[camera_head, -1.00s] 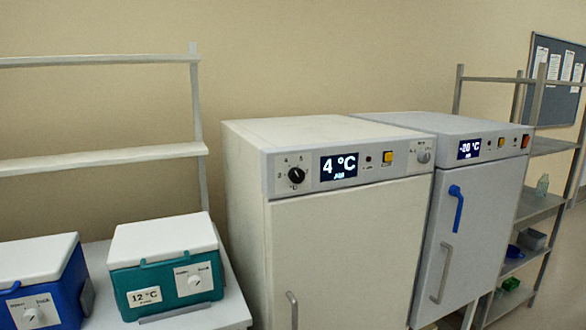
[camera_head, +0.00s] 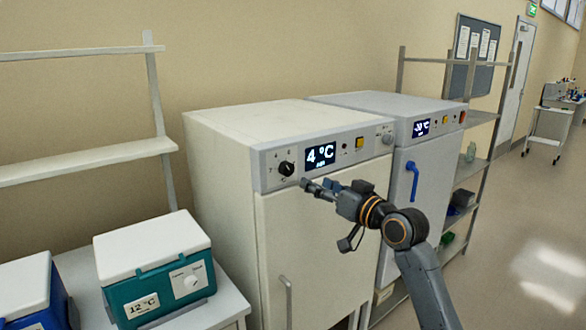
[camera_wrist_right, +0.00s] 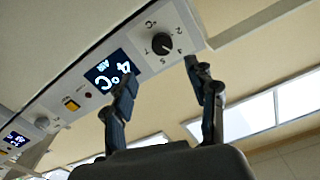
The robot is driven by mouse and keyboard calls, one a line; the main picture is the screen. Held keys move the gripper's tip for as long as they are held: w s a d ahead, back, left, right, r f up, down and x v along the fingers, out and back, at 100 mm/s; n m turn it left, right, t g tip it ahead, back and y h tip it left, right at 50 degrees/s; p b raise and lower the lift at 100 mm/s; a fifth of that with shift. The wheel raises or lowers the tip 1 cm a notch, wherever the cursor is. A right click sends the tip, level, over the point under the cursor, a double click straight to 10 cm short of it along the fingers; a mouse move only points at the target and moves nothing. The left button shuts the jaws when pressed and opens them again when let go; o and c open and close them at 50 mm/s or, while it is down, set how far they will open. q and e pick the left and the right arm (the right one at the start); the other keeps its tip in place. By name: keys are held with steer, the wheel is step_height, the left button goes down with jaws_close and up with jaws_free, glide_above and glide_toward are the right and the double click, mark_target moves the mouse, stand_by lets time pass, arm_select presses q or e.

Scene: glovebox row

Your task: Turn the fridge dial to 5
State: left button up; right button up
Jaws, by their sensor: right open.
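The fridge (camera_head: 315,240) is a cream cabinet with a grey control panel and a display reading 4 °C. Its black dial (camera_head: 287,168) sits at the left of the panel; the dial also shows in the right wrist view (camera_wrist_right: 161,43), with numbers around it. My right gripper (camera_head: 308,186) is in front of the panel, a little below and to the right of the dial. In the right wrist view its two fingers (camera_wrist_right: 160,80) are spread apart with nothing between them, and the dial lies beyond them. The dial's exact setting is too small to read. My left gripper is not in view.
A second cabinet (camera_head: 400,215) with a blue handle and its own display stands to the right. A teal cooler box (camera_head: 160,285) and a blue one stand on a table at left. An open shelf (camera_head: 478,165) stands further right.

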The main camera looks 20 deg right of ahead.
mark_target(289, 170)
steer(key=p+x, duration=0.2)
steer(key=x, duration=0.7)
steer(key=shift+w+a+p, duration=0.25)
steer(key=shift+a+p, duration=0.05)
steer(key=shift+p, duration=0.05)
steer(key=shift+w+a, duration=0.15)
steer(key=shift+w, duration=0.25)
steer(key=c, duration=1.1)
steer(key=shift+c, duration=0.2)
